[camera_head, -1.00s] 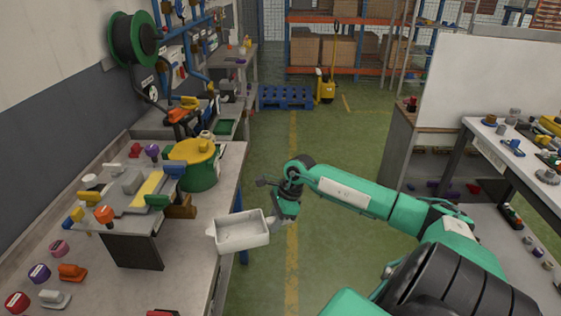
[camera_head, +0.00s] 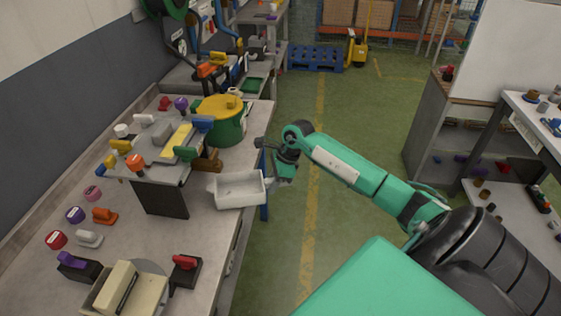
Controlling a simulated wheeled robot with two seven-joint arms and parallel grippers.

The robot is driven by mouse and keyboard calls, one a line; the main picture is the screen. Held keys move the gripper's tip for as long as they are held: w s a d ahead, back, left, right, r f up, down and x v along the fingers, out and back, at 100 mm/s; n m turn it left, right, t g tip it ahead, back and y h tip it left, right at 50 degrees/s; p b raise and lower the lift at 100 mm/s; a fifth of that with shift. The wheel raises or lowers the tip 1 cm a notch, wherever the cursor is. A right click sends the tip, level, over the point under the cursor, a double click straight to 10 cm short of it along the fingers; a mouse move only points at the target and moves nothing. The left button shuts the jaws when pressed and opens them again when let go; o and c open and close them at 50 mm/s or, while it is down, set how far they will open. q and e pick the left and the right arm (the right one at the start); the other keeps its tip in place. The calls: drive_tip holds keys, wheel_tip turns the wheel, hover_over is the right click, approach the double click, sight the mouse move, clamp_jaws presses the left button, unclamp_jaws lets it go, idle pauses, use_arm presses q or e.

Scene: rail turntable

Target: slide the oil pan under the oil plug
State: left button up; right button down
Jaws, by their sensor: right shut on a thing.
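A white, shallow rectangular oil pan (camera_head: 236,203) is at the right edge of the left table. Left of the pan stands a raised grey platform (camera_head: 150,170) on a dark block (camera_head: 166,199), carrying a yellow bar and several coloured handles. I cannot make out which part is the oil plug. My left gripper is not in view.
A green drum with a yellow lid (camera_head: 222,120) stands behind the pan. A beige box-like device (camera_head: 125,290) and a red-handled block (camera_head: 184,272) are at the near end of the grey table (camera_head: 205,240). Bare tabletop lies between them and the pan.

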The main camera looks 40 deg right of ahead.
sight(250, 187)
drive_tip(key=shift+w+a, duration=0.5)
drive_tip(key=shift+w, duration=0.1)
drive_tip(key=shift+w+a+f, duration=0.1)
drive_tip(key=shift+w+a, duration=0.3)
drive_tip(key=shift+w, duration=0.1)
drive_tip(key=shift+w+a+b, duration=1)
drive_tip(key=shift+w+a, duration=0.25)
drive_tip(key=shift+w, duration=0.25)
drive_tip(key=shift+f+b, duration=0.4)
drive_tip(key=shift+b, duration=0.35)
drive_tip(key=c, duration=1.1)
unclamp_jaws()
drive_tip(key=shift+s, duration=0.1)
drive_tip(key=shift+r, duration=0.1)
